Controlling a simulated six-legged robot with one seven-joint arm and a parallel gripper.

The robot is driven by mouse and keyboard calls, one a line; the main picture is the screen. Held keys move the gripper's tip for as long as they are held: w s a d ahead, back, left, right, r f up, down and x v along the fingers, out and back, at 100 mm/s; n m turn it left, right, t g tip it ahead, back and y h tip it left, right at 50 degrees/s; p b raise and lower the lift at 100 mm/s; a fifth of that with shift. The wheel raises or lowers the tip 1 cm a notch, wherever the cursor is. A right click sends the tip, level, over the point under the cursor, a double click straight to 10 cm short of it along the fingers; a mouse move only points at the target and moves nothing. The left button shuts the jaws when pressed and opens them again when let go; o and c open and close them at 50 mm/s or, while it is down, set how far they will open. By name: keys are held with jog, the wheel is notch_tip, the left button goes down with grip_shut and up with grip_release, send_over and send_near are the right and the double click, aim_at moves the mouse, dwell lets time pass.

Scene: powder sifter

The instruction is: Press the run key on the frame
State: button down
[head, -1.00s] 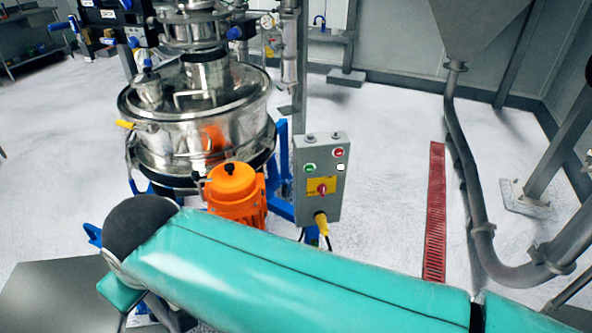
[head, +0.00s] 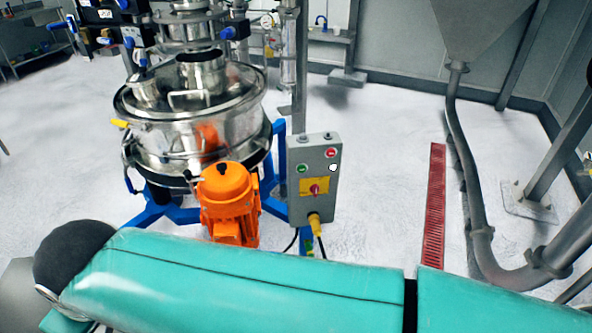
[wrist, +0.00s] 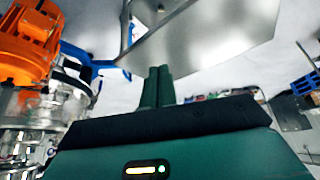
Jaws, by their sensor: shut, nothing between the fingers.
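The grey control box (head: 314,205) stands beside the sifter in the head view. Its front has a green button (head: 302,168) at the left, a red button (head: 331,153) at the upper right, a small white button or lamp (head: 332,168) below that, and a red rotary switch (head: 315,189) on a yellow plate. I cannot read which is marked run. My gripper (wrist: 158,72) shows in the wrist view, its two dark green fingers together and empty. It is apart from the box front; the buttons are not seen there. My gripper is not seen in the head view.
The steel sifter (head: 185,135) with its orange motor (head: 228,195) stands left of the box; the motor also shows in the wrist view (wrist: 30,45). A grey panel (wrist: 215,40) lies beyond my fingers. A red floor grating (head: 434,205) and a pipe (head: 470,190) are at right.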

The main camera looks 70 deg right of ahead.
jog(key=w+d+f+m+t+h, duration=0.1)
jog(key=w+d+f+m+t, duration=0.4)
jog(key=w+d, duration=0.65)
jog(key=s+d+f+m+g+h, duration=0.2)
jog(key=d+f+h, duration=0.3)
jog(key=d, duration=0.7)
jog(key=s+d+f+m+g+h, duration=0.2)
jog(key=d+f+m+g+h, duration=0.3)
jog(key=d, duration=0.6)
jog(key=s+d+f+g+h, duration=0.1)
jog(key=s+d+g+h, duration=0.2)
jog(key=s, duration=1)
jog(key=s+d+f+g+h, duration=0.1)
jog(key=s+d+g+h, duration=0.2)
jog(key=s+d+g, duration=0.3)
jog(key=s+d, duration=0.4)
jog(key=s, duration=0.3)
jog(key=shift+d+f+g+h, duration=0.25)
jog(key=shift+g+h, duration=0.15)
